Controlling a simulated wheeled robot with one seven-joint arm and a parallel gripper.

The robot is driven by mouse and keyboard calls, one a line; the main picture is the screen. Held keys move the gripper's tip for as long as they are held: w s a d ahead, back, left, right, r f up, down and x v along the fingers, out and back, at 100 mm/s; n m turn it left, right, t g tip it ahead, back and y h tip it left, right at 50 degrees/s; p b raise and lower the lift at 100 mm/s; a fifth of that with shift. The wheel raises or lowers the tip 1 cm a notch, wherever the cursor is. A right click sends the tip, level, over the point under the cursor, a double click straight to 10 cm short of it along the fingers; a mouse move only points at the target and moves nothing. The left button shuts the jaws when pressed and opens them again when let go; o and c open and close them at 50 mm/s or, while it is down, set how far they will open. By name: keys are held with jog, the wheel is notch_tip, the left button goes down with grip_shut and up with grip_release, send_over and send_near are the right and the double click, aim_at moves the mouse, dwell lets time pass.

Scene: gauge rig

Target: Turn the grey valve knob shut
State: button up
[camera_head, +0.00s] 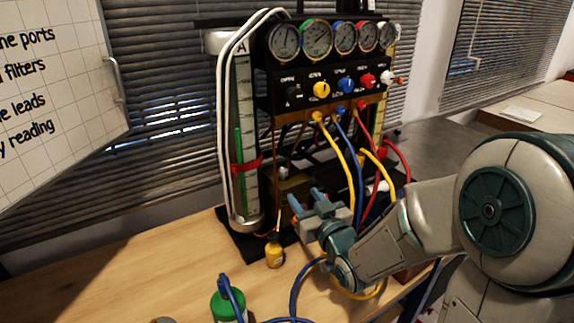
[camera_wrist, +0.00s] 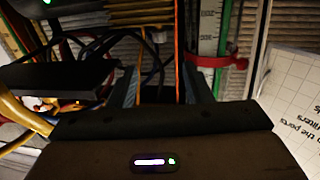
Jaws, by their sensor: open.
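The gauge rig (camera_head: 325,110) stands at the back of the wooden table, with a row of dials and a row of coloured knobs below them. A dark knob (camera_head: 293,94) is at the row's left end and a pale, whitish knob (camera_head: 387,77) at its right end. I cannot tell surely which is the grey valve knob. My gripper (camera_head: 306,202) is low in front of the rig, well below the knob row. It is open and empty. In the wrist view its fingers (camera_wrist: 163,90) point at the rig's lower part, and no valve knob is clear there.
Yellow, blue and red hoses hang from the rig behind my gripper. A small yellow bottle (camera_head: 274,251) stands left of it. A green canister (camera_head: 227,301) with a blue hose is nearer. A glass tube with a red band (camera_head: 245,166) stands at left. The table's left is bare.

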aim_at(285, 173)
jog(key=shift+w+r+p, duration=0.1)
jog(key=shift+r+p, duration=0.05)
jog(key=shift+p, duration=0.3)
jog(key=x, duration=0.3)
jog(key=p+x, duration=0.1)
jog(key=x, duration=0.7)
jog(key=shift+a+f, duration=0.15)
jog(key=shift+f, duration=0.15)
grip_shut()
